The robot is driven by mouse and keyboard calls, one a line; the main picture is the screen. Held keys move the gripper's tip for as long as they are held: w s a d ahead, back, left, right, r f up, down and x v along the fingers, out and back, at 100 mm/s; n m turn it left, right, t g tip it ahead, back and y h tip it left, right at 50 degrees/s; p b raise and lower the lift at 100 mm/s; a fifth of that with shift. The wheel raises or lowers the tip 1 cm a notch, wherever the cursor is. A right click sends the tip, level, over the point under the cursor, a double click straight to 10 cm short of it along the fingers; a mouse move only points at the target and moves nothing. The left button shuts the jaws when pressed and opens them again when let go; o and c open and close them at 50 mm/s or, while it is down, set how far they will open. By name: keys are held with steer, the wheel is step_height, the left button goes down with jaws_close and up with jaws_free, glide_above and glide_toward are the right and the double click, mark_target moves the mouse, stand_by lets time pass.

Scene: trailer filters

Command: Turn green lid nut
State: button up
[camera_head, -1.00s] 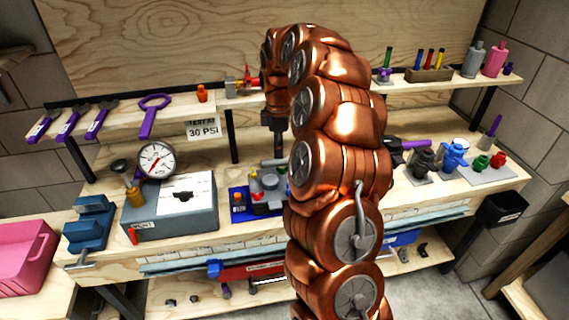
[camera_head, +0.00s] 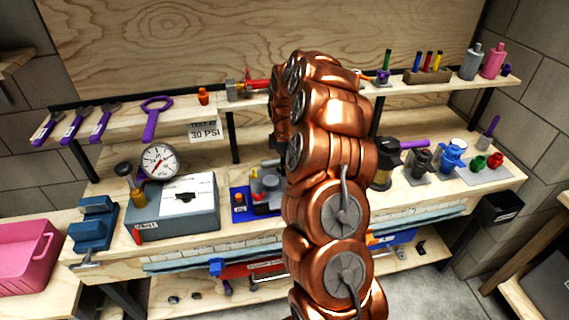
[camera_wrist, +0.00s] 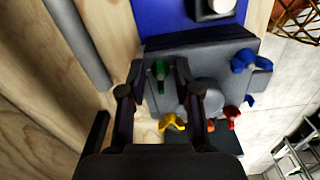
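The green lid nut (camera_wrist: 160,72) stands at the left part of a grey filter housing (camera_wrist: 220,44) in the wrist view. My gripper (camera_wrist: 160,76) is open, with one dark finger on each side of the green nut in the picture. I see no clear contact, and the height gap cannot be told. A blue nut (camera_wrist: 246,61), a yellow nut (camera_wrist: 172,122) and a red nut (camera_wrist: 231,115) sit around the housing's round grey lid (camera_wrist: 207,92). In the head view my copper arm hides the gripper and the green nut.
In the head view the blue mat (camera_head: 238,196) lies on the workbench, left of my arm. A grey box (camera_head: 172,215) with a pressure gauge (camera_head: 159,162) stands to its left. Valve parts (camera_head: 453,155) stand at the right. A shelf (camera_head: 430,82) runs behind.

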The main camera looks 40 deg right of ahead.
steer(key=shift+f, duration=0.1)
jaws_close()
